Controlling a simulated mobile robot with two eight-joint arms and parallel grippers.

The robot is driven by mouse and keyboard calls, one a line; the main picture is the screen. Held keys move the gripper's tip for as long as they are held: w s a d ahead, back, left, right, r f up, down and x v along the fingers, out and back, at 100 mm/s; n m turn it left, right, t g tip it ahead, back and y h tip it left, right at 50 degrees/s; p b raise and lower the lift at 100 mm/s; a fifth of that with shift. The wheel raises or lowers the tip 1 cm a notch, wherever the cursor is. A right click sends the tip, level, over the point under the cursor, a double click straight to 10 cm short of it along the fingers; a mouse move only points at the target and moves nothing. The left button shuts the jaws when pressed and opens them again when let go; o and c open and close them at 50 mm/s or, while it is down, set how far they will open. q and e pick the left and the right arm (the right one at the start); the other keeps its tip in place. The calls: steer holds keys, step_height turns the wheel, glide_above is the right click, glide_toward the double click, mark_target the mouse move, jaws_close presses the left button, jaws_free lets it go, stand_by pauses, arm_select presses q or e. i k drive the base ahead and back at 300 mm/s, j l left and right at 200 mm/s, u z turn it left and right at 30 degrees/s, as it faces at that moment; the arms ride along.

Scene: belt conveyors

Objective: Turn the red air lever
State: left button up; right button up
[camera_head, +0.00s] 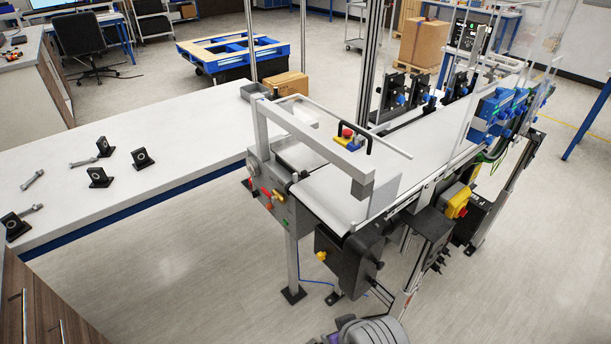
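A small red lever (267,193) sits on the grey end panel (284,213) of the belt conveyor, near the middle of the picture. Brass-coloured fittings show beside it on the same panel. The lever is small here, and its exact angle is hard to tell. Neither of my grippers can be made out in this view. A grey rounded part with a purple piece shows at the bottom edge, without any visible fingers.
The conveyor belt (340,203) runs toward the back right, with a metal frame over its near end. A white table (180,125) with several black brackets and bolts adjoins on the left. A yellow box with a red switch (457,203) hangs on the right side.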

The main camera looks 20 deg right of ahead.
mark_target(266, 193)
steer(key=i+j+z, duration=0.15)
steer(key=z, duration=0.25)
steer(key=i+j+z, duration=0.45)
steer(key=z, duration=0.3)
steer(key=i+j+z, duration=0.1)
steer(key=j, duration=0.25)
steer(key=i+j, duration=0.2)
steer(key=j, duration=0.15)
steer(key=i+j+z, duration=0.15)
steer(key=j, duration=0.2)
steer(key=i+j, duration=0.1)
steer(key=j, duration=0.3)
steer(key=i+j, duration=0.1)
steer(key=j, duration=0.25)
